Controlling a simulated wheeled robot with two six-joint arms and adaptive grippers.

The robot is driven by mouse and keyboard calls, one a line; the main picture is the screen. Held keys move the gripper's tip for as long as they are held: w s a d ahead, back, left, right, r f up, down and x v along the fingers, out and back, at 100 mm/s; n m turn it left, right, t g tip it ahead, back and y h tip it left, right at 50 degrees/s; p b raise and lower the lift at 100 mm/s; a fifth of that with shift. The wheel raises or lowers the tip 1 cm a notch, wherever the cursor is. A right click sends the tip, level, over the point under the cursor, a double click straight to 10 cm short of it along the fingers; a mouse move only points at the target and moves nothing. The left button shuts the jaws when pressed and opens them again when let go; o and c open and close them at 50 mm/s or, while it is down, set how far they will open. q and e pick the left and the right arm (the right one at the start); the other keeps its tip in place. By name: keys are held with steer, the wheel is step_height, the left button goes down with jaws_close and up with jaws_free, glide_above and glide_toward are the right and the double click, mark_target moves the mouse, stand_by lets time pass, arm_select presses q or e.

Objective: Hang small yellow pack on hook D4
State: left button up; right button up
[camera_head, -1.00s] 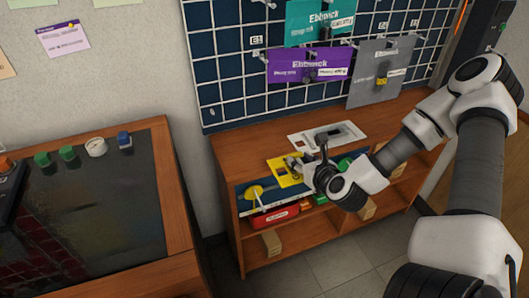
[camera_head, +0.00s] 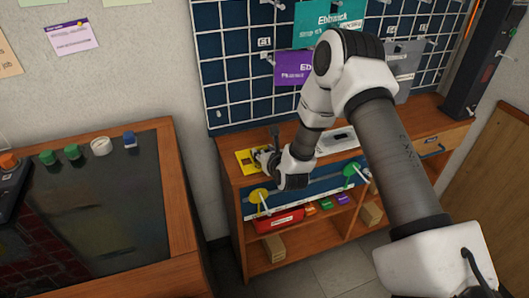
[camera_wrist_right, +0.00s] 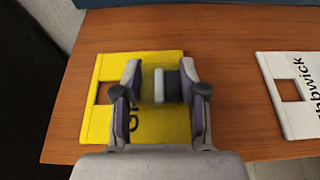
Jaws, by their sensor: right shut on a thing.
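The small yellow pack (camera_head: 243,163) is a flat yellow card with a cut-out. It is at the left end of the wooden cabinet top. My right gripper (camera_head: 262,158) is over it and shut on a small dark and pale part in its middle. In the right wrist view the fingers (camera_wrist_right: 160,88) stand on both sides of that part, and the yellow pack (camera_wrist_right: 95,128) shows around them. Whether the pack touches the wood is unclear. The blue grid board (camera_head: 235,70) carries hooks and labels; one reads E1, but I cannot read D4. My left gripper is not in view.
Teal (camera_head: 328,22) and purple (camera_head: 293,68) packs hang on the board, with a grey pack (camera_head: 407,60) partly behind my right arm. A white pack (camera_wrist_right: 300,80) lies right of the yellow one. Yellow (camera_head: 258,196) and green (camera_head: 351,169) discs with rods project from the cabinet front.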

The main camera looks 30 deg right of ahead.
steer(key=shift+f+b, duration=0.1)
steer(key=shift+b, duration=0.2)
steer(key=o, duration=1.2)
steer(key=shift+c, duration=0.2)
steer(key=shift+r+p, duration=0.2)
steer(key=shift+p, duration=0.35)
steer(key=shift+s+a+f, duration=0.1)
steer(key=shift+s, duration=0.25)
steer(key=v, duration=0.7)
steer(key=shift+b, duration=0.45)
steer(key=shift+s+f, duration=0.1)
